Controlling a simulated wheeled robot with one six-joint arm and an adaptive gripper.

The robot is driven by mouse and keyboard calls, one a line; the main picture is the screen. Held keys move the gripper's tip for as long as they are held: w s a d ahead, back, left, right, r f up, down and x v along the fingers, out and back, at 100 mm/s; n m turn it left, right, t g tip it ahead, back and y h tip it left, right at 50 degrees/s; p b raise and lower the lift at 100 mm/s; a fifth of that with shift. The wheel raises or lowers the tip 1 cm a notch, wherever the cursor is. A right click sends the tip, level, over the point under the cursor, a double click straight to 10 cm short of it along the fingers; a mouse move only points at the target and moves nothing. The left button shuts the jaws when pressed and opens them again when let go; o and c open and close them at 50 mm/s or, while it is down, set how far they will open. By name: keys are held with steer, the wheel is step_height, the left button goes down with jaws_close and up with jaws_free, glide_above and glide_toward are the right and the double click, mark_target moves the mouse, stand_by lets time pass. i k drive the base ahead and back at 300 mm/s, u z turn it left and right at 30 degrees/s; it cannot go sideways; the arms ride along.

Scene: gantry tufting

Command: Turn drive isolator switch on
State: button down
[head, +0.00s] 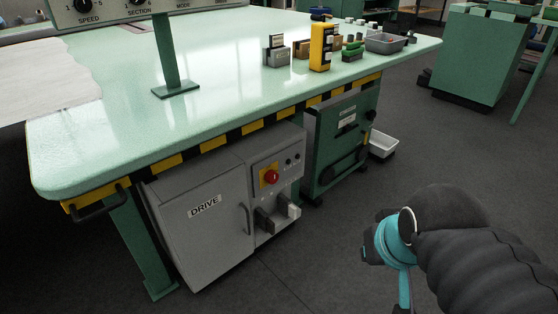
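The drive isolator is a red rotary knob (271,177) on a yellow plate. It sits on the front of a grey cabinet (205,235) labelled DRIVE, under the green table. The knob's exact angle is too small to read. My arm comes in from the right with a black sleeve and a teal wrist. Dark parts at its left end look like my gripper (370,251). They are well to the right of and lower in the picture than the knob, apart from the cabinet. The fingers cannot be made out, and no held thing shows.
Two grey blocky connectors or handles (277,216) stick out below the knob. A green wheeled unit (341,145) stands right of the cabinet, with a white bin (382,144) beside it. The table (125,115) overhangs with a striped edge. Dark floor between my arm and the cabinet is clear.

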mark_target(271, 177)
steer(key=k, duration=0.55)
steer(key=u, duration=0.75)
steer(key=i, duration=0.9)
